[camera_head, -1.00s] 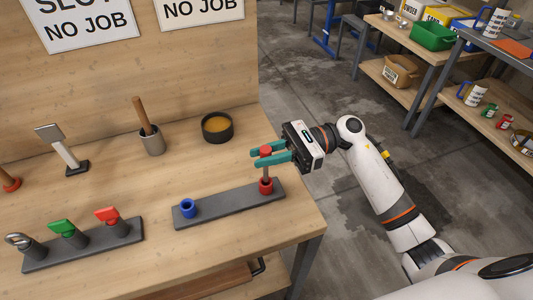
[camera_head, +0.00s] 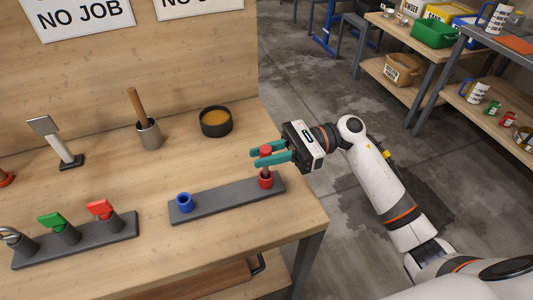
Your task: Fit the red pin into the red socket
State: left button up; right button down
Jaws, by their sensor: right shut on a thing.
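The red pin (camera_head: 266,151) has a red head and a grey shaft. My right gripper (camera_head: 264,157) has teal fingers, shut on the pin just below its head. The pin is upright over the red socket (camera_head: 265,181), and its lower shaft meets the socket's mouth; how deep it sits is hard to tell. The red socket stands on the right end of a dark grey bar (camera_head: 226,197) on the bench. A blue socket (camera_head: 185,202) stands at the bar's left end. My left gripper is not in view.
A dark rack (camera_head: 75,241) with red, green and metal-topped pieces stands at lower left. A black bowl (camera_head: 216,122), a grey cup (camera_head: 149,134) with a wooden handle and a grey stand (camera_head: 63,147) are behind on the bench (camera_head: 105,180). The bench's right edge is near my gripper.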

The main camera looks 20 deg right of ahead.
jog(key=shift+f+b, duration=0.5)
jog(key=c, duration=1.2)
grip_release()
jog(key=d+b, duration=0.2)
jog(key=d, duration=0.4)
jog(key=shift+w+d+f, duration=0.1)
jog(key=shift+w+d, duration=0.05)
jog(key=shift+d, duration=0.65)
